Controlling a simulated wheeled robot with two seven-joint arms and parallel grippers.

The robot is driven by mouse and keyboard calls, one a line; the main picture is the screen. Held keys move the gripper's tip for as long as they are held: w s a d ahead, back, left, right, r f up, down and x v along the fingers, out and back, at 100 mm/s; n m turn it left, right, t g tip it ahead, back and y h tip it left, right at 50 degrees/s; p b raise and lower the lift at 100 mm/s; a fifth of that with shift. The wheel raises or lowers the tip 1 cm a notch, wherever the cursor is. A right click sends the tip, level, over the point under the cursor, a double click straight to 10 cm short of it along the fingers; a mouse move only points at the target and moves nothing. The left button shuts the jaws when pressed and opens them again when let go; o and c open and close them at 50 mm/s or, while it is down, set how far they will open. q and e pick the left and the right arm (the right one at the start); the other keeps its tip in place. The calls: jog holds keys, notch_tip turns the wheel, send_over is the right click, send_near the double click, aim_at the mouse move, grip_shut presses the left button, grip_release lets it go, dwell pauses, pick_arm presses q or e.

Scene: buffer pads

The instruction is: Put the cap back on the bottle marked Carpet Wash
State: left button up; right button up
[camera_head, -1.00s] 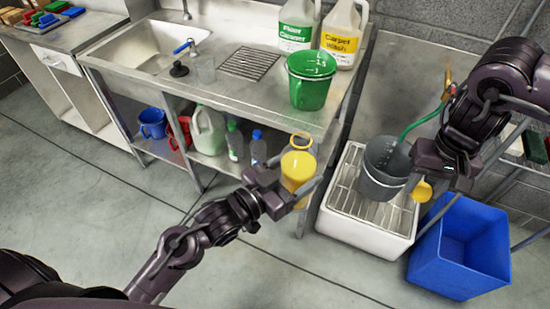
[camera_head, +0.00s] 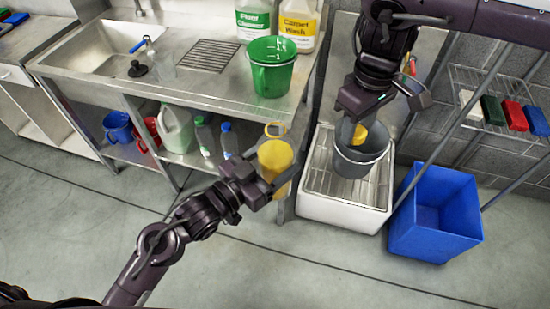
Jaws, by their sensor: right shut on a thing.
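The Carpet Wash bottle (camera_head: 298,25), white with a yellow label, stands at the back of the steel counter; its top is cut off by the frame edge. My right gripper (camera_head: 359,121) is shut on a small yellow cap (camera_head: 359,134) that shows beneath it. The cap appears over the mouth of the grey bucket, well right of the bottle; its height above the bucket is unclear.
The Floor Cleaner bottle (camera_head: 254,19) stands left of Carpet Wash. A green measuring bucket (camera_head: 272,79) sits in front of them on the counter. The grey bucket (camera_head: 361,163) rests on a white grated tray (camera_head: 344,212). A blue bin (camera_head: 434,238) stands to the right.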

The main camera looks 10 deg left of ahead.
aim_at(275, 123)
jog(key=s+a+r+n, duration=0.1)
jog(key=a+r+n, duration=0.2)
jog(key=a+n, duration=0.2)
jog(key=s+a+r+n, duration=0.1)
jog(key=a+r+n, duration=0.3)
jog(key=n, duration=0.3)
jog(key=s+a+r+n, duration=0.1)
jog(key=a+r+n, duration=0.3)
jog(key=a+n, duration=0.1)
jog(key=shift+s+a+r+n, duration=0.15)
jog(key=shift+a+n, duration=0.25)
jog(key=shift+s+a+r+n, duration=0.15)
jog(key=shift+a+r+n, duration=0.1)
jog(key=shift+n, duration=0.35)
jog(key=shift+f, duration=0.2)
jog(key=shift+f, duration=1.9)
jog(key=shift+f, duration=0.85)
jog(key=shift+f, duration=0.55)
